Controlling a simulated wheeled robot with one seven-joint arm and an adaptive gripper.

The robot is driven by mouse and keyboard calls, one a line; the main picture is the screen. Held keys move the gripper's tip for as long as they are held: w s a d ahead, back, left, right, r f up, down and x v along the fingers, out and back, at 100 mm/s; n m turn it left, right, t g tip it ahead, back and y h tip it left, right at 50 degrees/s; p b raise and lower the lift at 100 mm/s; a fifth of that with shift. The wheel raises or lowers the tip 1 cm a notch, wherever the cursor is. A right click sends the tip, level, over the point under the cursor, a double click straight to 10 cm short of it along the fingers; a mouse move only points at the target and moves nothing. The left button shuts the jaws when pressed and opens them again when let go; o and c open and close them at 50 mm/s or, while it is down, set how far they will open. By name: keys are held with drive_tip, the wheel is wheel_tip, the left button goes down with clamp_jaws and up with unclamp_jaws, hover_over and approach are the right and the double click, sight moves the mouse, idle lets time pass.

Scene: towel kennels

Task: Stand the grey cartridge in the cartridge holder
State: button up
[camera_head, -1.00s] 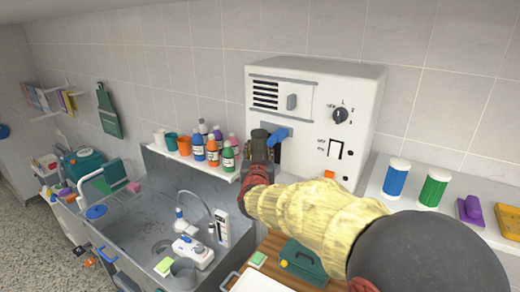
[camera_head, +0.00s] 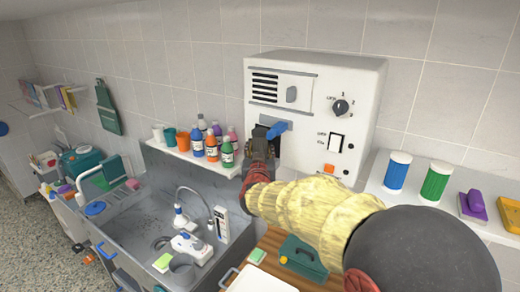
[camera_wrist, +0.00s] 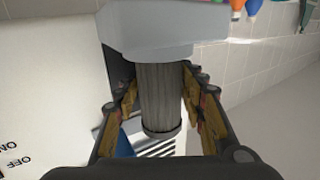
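The grey cartridge (camera_wrist: 160,100), a dark ribbed cylinder, shows in the wrist view between the two fingers of my gripper (camera_wrist: 162,90). The pads appear to bear on its two sides. One end of the cartridge is hidden behind a pale grey block (camera_wrist: 165,35); I cannot tell whether this is the cartridge holder or whether they touch. In the head view my gripper (camera_head: 258,152) is in front of the lower left of the white machine (camera_head: 315,85), beside its dark opening (camera_head: 266,130). The cartridge cannot be made out there.
A blue lever (camera_head: 277,130) sticks out at the opening. Several bottles (camera_head: 212,148) stand on a shelf left of my gripper. Below are a sink (camera_head: 140,225), a green case (camera_head: 302,258) and a white board (camera_head: 258,280). Blue (camera_head: 397,170) and green (camera_head: 436,180) canisters stand at right.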

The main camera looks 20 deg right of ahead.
drive_tip(key=o, duration=0.5)
drive_tip(key=v, duration=1.2)
idle(0.4)
